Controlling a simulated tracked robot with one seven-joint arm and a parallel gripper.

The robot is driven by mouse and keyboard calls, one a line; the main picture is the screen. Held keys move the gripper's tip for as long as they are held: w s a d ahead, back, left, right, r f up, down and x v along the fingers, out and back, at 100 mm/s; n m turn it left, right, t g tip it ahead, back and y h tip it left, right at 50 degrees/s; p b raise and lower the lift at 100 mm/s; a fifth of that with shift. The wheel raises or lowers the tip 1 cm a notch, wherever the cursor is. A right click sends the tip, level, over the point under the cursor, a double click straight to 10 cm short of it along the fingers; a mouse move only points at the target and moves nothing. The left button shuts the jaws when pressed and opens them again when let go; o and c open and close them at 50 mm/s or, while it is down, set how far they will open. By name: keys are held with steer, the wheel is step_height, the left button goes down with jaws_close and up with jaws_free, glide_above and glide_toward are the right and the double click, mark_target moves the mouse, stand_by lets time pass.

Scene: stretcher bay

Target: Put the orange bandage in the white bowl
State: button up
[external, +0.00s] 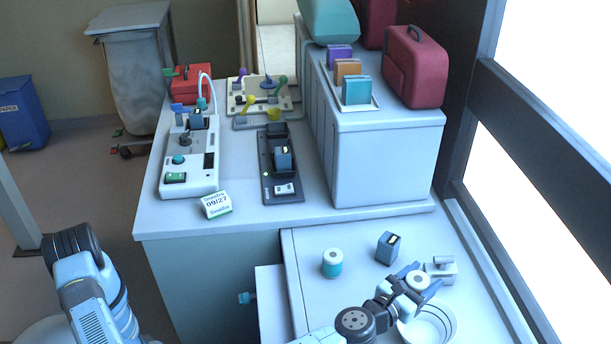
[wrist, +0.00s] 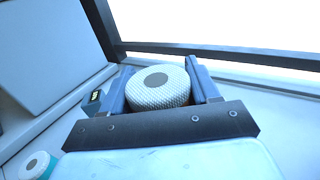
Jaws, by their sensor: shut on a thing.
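My gripper (external: 419,281) is shut on a rolled bandage (wrist: 160,86), with a finger on either side of it. The roll is white and textured with a grey core; no orange shows on the parts I can see. The white bowl (external: 452,318) sits on the low front counter at the lower right, partly hidden by my gripper and arm. The held roll is above the counter, near the bowl's far rim in the external view. Another white roll with a teal band (external: 332,264) stands to the left; it also shows in the wrist view (wrist: 38,164).
A blue-grey block (external: 385,248) stands behind my gripper, and a small grey device (external: 441,266) is just beyond it. The taller white counter (external: 240,215) rises at the back with devices. A window frame borders the right.

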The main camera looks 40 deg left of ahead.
mark_target(422, 290)
steer(key=shift+w+d+f, duration=0.2)
steer(key=shift+d+f, duration=0.05)
steer(key=shift+f, duration=0.15)
steer(key=shift+d+f, duration=0.1)
steer(key=shift+f, duration=1.5)
steer(key=shift+f, duration=0.65)
steer(key=o, duration=1)
steer(key=shift+o, duration=0.2)
steer(key=shift+r, duration=0.1)
steer(key=shift+r, duration=0.15)
steer(key=v, duration=1.2)
steer(key=shift+r, duration=0.45)
